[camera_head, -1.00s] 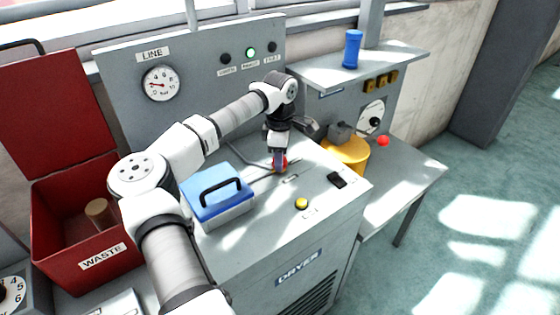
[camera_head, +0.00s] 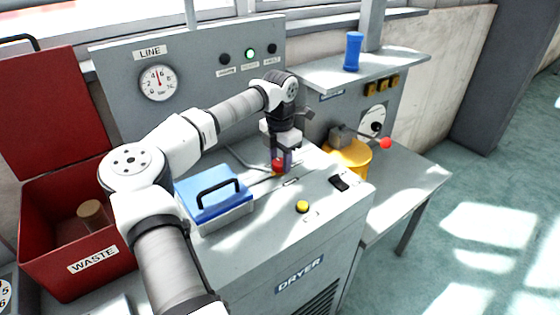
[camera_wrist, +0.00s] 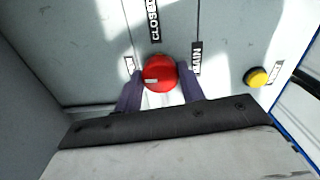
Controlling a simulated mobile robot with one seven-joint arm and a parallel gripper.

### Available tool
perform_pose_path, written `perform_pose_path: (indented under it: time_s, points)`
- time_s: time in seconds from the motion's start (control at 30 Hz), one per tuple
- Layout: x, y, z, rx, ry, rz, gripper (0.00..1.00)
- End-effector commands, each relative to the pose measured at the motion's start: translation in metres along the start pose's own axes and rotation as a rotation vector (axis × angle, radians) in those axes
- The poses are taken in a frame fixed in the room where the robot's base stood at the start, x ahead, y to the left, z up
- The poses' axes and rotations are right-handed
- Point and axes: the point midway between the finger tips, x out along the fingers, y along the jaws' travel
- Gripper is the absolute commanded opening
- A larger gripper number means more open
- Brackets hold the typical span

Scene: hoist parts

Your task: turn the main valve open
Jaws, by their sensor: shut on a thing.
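The main valve is a red round knob (camera_head: 278,165) on the grey dryer top, near its back. In the wrist view the knob (camera_wrist: 161,71) has a small white mark at its lower left. A "MAIN" label (camera_wrist: 196,58) is to its right and a "CLOSED" label (camera_wrist: 153,20) is above it. My gripper (camera_head: 282,160) points down over the knob. Its two dark fingers (camera_wrist: 160,88) are shut on the knob, one on each side. The LINE gauge (camera_head: 157,83) on the back panel has its needle pointing almost straight up.
A blue-lidded box (camera_head: 212,196) with a black handle stands left of the valve. A yellow button (camera_head: 302,207) and a black switch (camera_head: 339,182) are on the dryer top. A red waste bin (camera_head: 105,262) is at left.

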Motion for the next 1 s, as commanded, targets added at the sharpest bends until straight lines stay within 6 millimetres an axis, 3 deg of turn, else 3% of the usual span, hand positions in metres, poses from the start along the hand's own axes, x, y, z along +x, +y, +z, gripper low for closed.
perform_pose_path:
  time_s: [0.3, 0.8, 0.83, 1.0]
  points:
    - [-0.0006, 0.0007, -0.0006, -0.102, 0.001, 0.002, 0.16]
    - [-0.0007, 0.0008, -0.0006, -0.117, 0.001, 0.001, 0.16]
    - [-0.0007, 0.0007, -0.0006, -0.117, 0.001, 0.001, 0.43]
    - [-0.0005, 0.0005, -0.0004, -0.116, 0.001, 0.001, 0.61]
